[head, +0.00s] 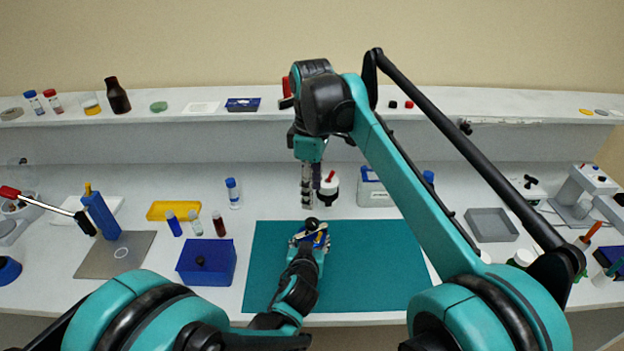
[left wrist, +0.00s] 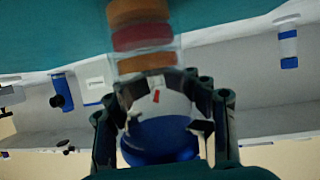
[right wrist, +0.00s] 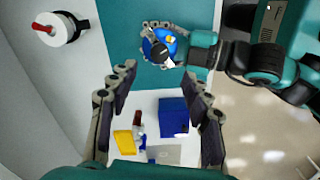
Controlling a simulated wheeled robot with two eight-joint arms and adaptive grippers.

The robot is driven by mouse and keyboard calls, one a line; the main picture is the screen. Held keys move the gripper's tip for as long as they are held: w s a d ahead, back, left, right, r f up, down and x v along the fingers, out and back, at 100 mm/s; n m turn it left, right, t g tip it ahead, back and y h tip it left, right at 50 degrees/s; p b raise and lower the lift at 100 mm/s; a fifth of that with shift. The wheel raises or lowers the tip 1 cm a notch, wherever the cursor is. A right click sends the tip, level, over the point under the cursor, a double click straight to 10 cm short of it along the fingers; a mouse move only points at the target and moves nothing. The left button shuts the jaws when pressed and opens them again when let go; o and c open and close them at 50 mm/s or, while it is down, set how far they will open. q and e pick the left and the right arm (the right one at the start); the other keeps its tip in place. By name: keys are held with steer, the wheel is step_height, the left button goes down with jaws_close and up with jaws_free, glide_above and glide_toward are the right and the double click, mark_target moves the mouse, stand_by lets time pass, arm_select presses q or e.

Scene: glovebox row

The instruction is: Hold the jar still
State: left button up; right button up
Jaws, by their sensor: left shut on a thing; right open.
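The jar (head: 322,240) is at the upper middle of the teal mat (head: 375,262), mostly hidden by my left gripper (head: 311,240). My left gripper is shut around it. In the left wrist view the jar's blue lid (left wrist: 160,140) shows between the fingers, and orange and red layers (left wrist: 142,38) show beyond them. In the right wrist view the blue lid (right wrist: 176,45) has a yellow spot. My right gripper (right wrist: 160,85) is open and empty. In the head view it (head: 308,190) points down, apart from the jar, just behind and above it.
A white pot with a red handle (head: 329,190) stands close behind the right gripper. A blue box (head: 207,262), a yellow tray (head: 173,210) and small vials (head: 195,222) are left of the mat. A grey tray (head: 491,225) is right. The mat's right part is clear.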

steer(key=shift+r, duration=1.55)
arm_select(q)
steer(key=o, duration=1.7)
steer(key=shift+o, duration=0.2)
